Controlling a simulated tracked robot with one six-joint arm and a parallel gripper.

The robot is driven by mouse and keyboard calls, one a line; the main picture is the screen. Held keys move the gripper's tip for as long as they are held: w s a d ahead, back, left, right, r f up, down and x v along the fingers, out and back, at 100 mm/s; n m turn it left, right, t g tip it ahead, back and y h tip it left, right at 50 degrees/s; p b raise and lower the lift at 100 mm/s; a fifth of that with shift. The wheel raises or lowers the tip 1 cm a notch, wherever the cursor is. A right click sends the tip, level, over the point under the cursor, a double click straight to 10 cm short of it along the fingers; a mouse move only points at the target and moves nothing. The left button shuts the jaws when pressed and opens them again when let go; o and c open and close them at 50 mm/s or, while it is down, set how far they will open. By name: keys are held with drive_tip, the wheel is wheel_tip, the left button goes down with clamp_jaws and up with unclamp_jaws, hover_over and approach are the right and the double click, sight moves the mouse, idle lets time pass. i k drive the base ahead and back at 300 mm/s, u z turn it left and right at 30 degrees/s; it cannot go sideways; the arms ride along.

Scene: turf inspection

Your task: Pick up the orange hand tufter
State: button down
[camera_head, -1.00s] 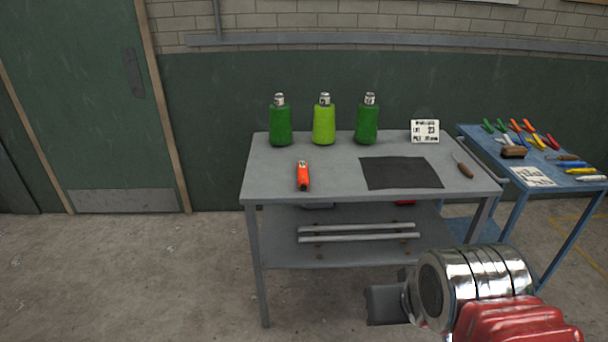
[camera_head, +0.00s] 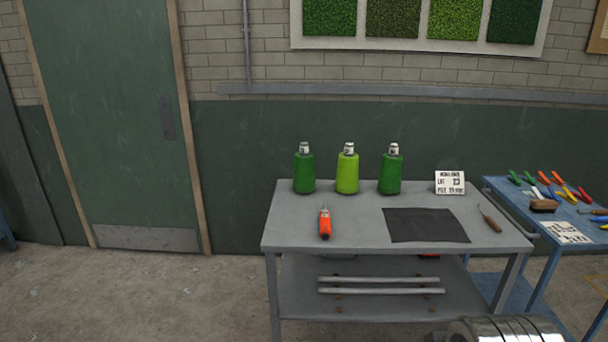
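The orange hand tufter (camera_head: 325,224) lies on the left front part of the grey table (camera_head: 290,233), with its dark end toward the front edge. Nothing touches it. Only a silver, rounded part of my arm shows at the bottom right edge of the head view. My gripper is out of the picture, so its fingers are hidden.
Three green thread cones (camera_head: 347,173) stand behind the tufter. A dark mat (camera_head: 426,225), a wooden-handled tool (camera_head: 490,219) and a white sign card (camera_head: 450,183) are to its right. A blue table (camera_head: 516,190) with several tools stands at the right.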

sight(325, 225)
drive_tip(key=u, duration=0.1)
drive_tip(key=i, duration=1)
drive_tip(key=u, duration=0.7)
drive_tip(key=i, duration=0.75)
drive_tip(key=u, duration=0.35)
